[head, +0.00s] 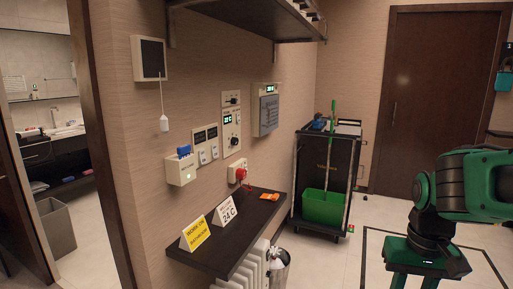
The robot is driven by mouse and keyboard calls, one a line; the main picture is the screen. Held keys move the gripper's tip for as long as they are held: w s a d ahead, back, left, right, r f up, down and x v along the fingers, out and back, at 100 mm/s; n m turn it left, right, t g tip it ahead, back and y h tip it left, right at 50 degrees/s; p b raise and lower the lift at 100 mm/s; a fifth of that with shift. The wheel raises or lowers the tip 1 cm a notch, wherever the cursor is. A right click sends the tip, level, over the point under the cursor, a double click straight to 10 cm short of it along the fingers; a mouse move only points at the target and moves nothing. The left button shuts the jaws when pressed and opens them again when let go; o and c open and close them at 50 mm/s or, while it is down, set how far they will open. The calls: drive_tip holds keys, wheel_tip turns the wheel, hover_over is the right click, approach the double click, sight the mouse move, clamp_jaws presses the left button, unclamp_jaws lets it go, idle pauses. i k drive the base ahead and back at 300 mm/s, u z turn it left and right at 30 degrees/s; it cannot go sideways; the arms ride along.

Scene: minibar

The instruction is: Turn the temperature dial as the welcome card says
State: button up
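The welcome card (225,212) is a white tent card on the dark wall shelf, with "24°C" in large print; its smaller line is too small to read. A tall white control panel (232,122) is on the wall above the shelf. Its small green display appears to read 22 °C. A dark round knob (234,141), which looks like the temperature dial, sits below the display; its pointer is too small to read. My gripper (414,284) is at the lower right, pointing down, far from the panel. Its fingers are apart with nothing visible between them; the tips are cut off.
The dark shelf (222,264) also bears a yellow sign (195,234) and an orange item (270,197). A red knob (240,174), switches (205,145) and a grey unit (266,110) are on the wall. A cart with a green bucket (323,207) stands behind. Floor between is clear.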

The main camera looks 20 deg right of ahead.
sight(235, 140)
drive_tip(key=z, duration=0.5)
drive_tip(key=k, duration=1.1)
drive_tip(key=z, duration=0.75)
drive_tip(key=i, duration=1.7)
drive_tip(key=u, duration=0.8)
drive_tip(key=i, duration=0.55)
drive_tip(key=u, duration=0.35)
